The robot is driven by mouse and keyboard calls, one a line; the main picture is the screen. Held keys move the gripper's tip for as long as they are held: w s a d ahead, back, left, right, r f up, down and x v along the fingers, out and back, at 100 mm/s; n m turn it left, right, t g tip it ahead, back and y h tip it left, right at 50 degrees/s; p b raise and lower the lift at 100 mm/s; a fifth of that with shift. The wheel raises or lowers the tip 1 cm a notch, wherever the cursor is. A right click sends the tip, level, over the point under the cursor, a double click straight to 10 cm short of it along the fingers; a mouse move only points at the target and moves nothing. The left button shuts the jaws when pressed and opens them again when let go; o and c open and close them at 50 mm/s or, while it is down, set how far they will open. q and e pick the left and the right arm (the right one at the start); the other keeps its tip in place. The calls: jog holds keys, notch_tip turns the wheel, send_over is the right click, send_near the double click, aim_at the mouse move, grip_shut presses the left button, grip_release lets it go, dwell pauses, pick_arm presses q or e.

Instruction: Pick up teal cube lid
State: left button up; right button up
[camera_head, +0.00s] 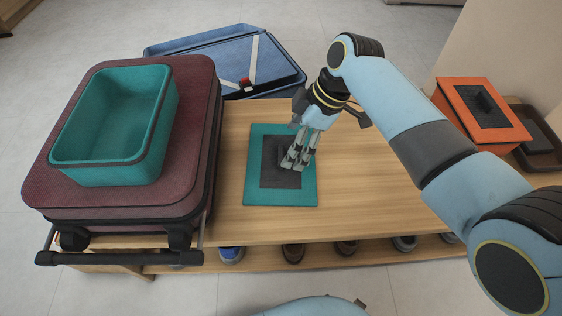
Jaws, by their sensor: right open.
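The teal cube lid (256,193) lies flat on the wooden bench, a teal square with a dark grey inner panel and a dark raised part in its middle. My right gripper (294,162) is over the lid's dark panel, with its fingertips at or just above the raised part. Its fingers are open. They partly hide the raised part, and I cannot tell whether they touch it. An open teal box (118,165) without a lid sits on a maroon suitcase at the left. My left gripper does not show.
The maroon suitcase (190,120) takes up the bench's left end. A blue suitcase (200,50) lies behind the bench. An orange box (495,135) and a dark tray (528,158) are at the right. Several shoes (293,252) sit below. The bench (365,205) is clear around the lid.

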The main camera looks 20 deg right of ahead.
aim_at(282, 154)
jog(key=b+x, duration=0.1)
jog(key=x, duration=0.2)
jog(key=shift+w+a+b, duration=0.15)
jog(key=shift+b, duration=0.25)
jog(key=shift+b+x, duration=0.35)
jog(key=shift+x, duration=0.4)
jog(key=shift+w+a+f, duration=0.1)
jog(key=shift+f, duration=0.05)
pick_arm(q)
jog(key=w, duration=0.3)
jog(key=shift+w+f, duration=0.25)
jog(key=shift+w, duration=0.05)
pick_arm(e)
jog(key=c, duration=1.2)
